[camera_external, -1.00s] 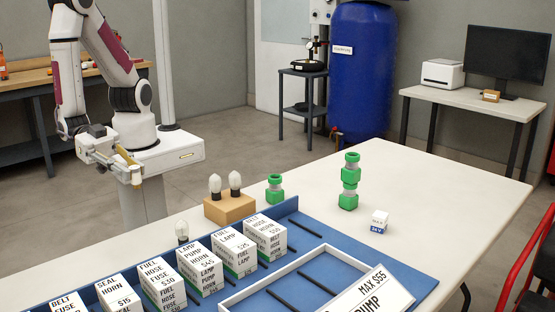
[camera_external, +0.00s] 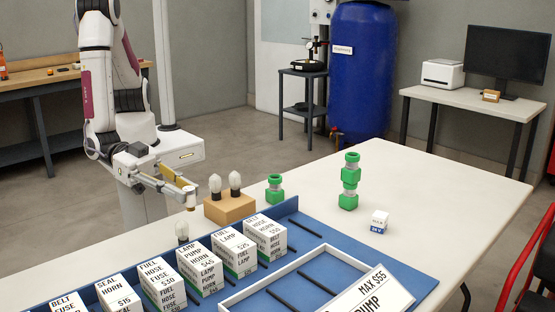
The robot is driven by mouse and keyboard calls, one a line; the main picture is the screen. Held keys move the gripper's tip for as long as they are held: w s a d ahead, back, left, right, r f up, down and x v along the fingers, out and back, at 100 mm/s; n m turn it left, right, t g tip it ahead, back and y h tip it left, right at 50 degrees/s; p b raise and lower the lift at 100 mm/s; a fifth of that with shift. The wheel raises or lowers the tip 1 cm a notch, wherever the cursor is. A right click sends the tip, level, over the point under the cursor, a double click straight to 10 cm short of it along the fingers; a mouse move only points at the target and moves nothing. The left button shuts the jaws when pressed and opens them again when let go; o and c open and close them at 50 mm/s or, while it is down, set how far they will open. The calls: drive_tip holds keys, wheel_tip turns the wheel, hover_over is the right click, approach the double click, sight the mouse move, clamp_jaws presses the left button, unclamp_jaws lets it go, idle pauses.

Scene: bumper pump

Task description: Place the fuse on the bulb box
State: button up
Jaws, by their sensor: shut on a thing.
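The bulb box (camera_external: 229,209) is an orange-tan block on the white table, with two clear bulbs (camera_external: 225,184) standing upright on top. My gripper (camera_external: 173,184) is left of the box and above the table's left edge, apart from the box.
A third bulb (camera_external: 182,232) stands left of the box, behind the row of labelled cartons (camera_external: 202,265). Green fittings (camera_external: 275,190) stand right of the box, some stacked (camera_external: 349,182). A blue board (camera_external: 405,270) carries the cartons and a white-framed tray (camera_external: 225,304). The right tabletop is largely clear.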

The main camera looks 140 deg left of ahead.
drive_tip(key=w+a+n+y, duration=0.1)
drive_tip(key=w+a, duration=0.6)
drive_tip(key=a, duration=0.4)
drive_tip(key=w+a+n+y, duration=0.1)
drive_tip(key=w+a, duration=0.7)
drive_tip(key=a, duration=0.2)
drive_tip(key=w+a+r+n+g+y, duration=0.1)
drive_tip(key=w+a+r+g+y, duration=0.1)
drive_tip(key=a, duration=2.5)
drive_tip(key=shift+s+d+f, duration=0.1)
drive_tip(key=shift+d+f, duration=0.05)
drive_tip(key=shift+f, duration=1.1)
drive_tip(key=shift+s+d+f, duration=0.1)
drive_tip(key=shift+f, duration=1.15)
wheel_tip(320, 180, down, 6)
drive_tip(key=shift+f, duration=0.2)
